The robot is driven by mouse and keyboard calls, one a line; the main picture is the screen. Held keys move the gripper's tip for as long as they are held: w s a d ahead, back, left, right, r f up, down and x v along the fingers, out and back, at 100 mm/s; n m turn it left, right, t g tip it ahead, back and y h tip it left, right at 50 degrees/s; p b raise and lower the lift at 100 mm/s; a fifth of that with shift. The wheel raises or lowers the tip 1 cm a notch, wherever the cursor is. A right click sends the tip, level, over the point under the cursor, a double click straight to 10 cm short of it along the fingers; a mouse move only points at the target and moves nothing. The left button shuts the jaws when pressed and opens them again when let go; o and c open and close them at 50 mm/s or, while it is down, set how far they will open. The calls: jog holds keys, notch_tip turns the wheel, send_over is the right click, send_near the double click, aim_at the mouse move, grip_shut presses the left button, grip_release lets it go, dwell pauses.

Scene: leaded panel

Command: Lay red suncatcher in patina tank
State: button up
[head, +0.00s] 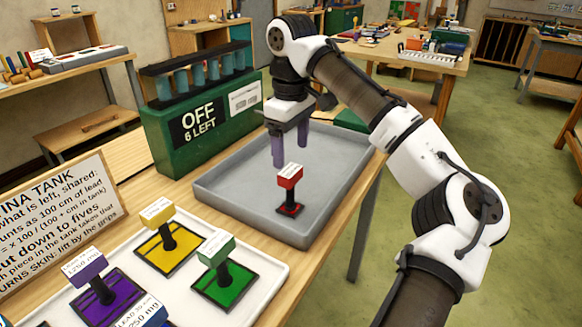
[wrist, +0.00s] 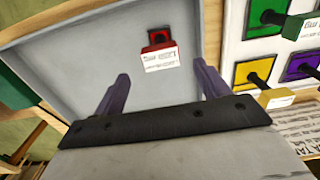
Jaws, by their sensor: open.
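The red suncatcher (head: 290,183) sits upright by its red grip and white label on the floor of the grey patina tank (head: 237,222), near the tank's front side. It also shows in the wrist view (wrist: 159,40), inside the tank (wrist: 110,45). My gripper (head: 291,155) is open and empty, above the tank and behind the red suncatcher. In the wrist view its two purple fingers (wrist: 161,75) stand apart, with the suncatcher beyond them and not between them.
A white tray (head: 262,295) at the front holds yellow (head: 168,250), green (head: 224,285) and purple (head: 100,290) suncatchers and a blue grip. A green box (head: 165,140) reading "OFF, 6 LEFT" stands left of the tank. A tank sign (head: 60,215) stands at the left.

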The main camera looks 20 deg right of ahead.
jog(key=shift+r, duration=1.9)
